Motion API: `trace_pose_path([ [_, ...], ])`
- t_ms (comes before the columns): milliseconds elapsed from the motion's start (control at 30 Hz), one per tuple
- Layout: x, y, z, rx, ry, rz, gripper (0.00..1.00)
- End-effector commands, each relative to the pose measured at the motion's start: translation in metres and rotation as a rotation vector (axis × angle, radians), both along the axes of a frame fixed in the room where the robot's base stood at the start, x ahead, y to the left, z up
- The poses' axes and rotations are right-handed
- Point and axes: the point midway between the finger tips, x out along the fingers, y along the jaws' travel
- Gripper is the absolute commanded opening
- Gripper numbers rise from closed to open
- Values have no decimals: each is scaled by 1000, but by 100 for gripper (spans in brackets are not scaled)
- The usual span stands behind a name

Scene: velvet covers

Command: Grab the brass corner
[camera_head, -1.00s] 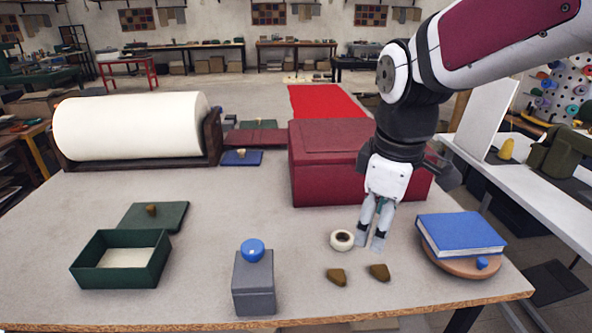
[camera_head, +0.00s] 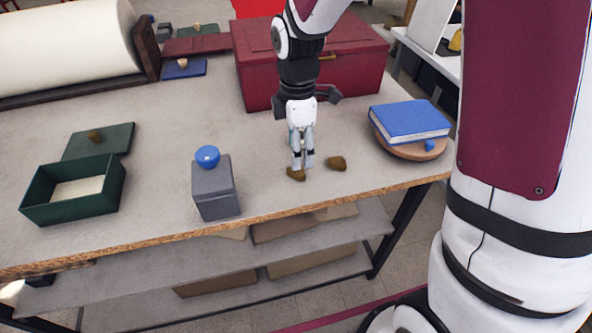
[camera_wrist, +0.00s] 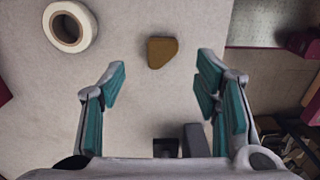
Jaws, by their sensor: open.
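The other is not seen there.
A white tape roll (camera_wrist: 70,27) lies near the corner. A grey box (camera_head: 216,190) with a blue ball stands left. A blue book (camera_head: 409,121) on a round board is right. A red box (camera_head: 310,65) stands behind. The table's front edge (camera_head: 250,221) is close.

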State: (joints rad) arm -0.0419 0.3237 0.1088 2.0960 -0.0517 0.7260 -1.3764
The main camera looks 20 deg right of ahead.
Motion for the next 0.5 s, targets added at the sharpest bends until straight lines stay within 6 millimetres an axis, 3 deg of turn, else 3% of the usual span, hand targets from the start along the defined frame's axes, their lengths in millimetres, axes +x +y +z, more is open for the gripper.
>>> trace_pose_path([
  [233,-1,-1,-17,0,1,0,57],
  [500,-5,-4,-54,0,2,1,57],
])
